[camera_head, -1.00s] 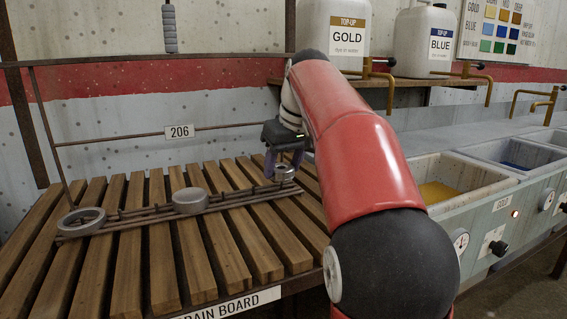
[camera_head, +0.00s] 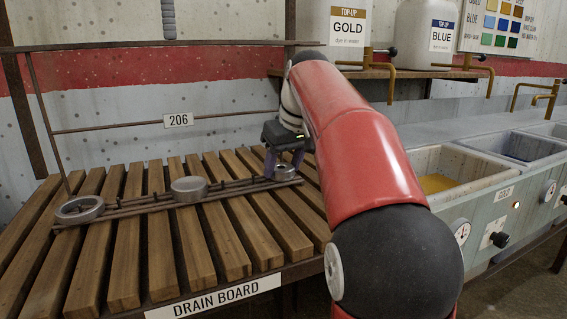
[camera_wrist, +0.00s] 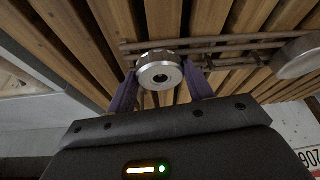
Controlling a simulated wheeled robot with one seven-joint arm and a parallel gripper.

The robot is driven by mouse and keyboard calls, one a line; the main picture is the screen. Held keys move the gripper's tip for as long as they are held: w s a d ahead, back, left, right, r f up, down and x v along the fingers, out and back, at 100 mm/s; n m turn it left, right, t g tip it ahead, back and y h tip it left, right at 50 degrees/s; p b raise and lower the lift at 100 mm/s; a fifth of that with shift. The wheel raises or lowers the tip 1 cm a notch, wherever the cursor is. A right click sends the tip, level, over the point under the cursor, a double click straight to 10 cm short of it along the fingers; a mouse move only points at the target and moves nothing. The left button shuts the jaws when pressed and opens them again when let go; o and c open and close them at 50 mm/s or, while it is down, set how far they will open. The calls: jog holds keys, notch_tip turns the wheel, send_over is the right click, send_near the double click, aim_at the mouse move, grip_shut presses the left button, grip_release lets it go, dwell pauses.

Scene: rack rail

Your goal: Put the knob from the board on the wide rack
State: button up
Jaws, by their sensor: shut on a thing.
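The knob (camera_head: 285,172) is a small round metal piece with a dark centre hole. My gripper (camera_head: 283,166) is shut on it, with a purple finger on each side in the wrist view, where the knob (camera_wrist: 160,72) faces the camera. The rack (camera_head: 130,209) is a low frame of thin dark rails with short pegs, lying across the slatted drain board (camera_head: 165,250). The knob is at the rack's right end. Whether it touches the rails or hangs just above them, I cannot tell.
A grey ring (camera_head: 80,209) lies at the rack's left end and a grey round piece (camera_head: 189,189) sits at its middle. A rail with a 206 tag (camera_head: 178,120) runs behind. Dye troughs (camera_head: 470,170) stand to the right.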

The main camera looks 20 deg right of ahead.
jog(key=o, duration=1.1)
jog(key=p+v, duration=0.2)
jog(key=v, duration=0.6)
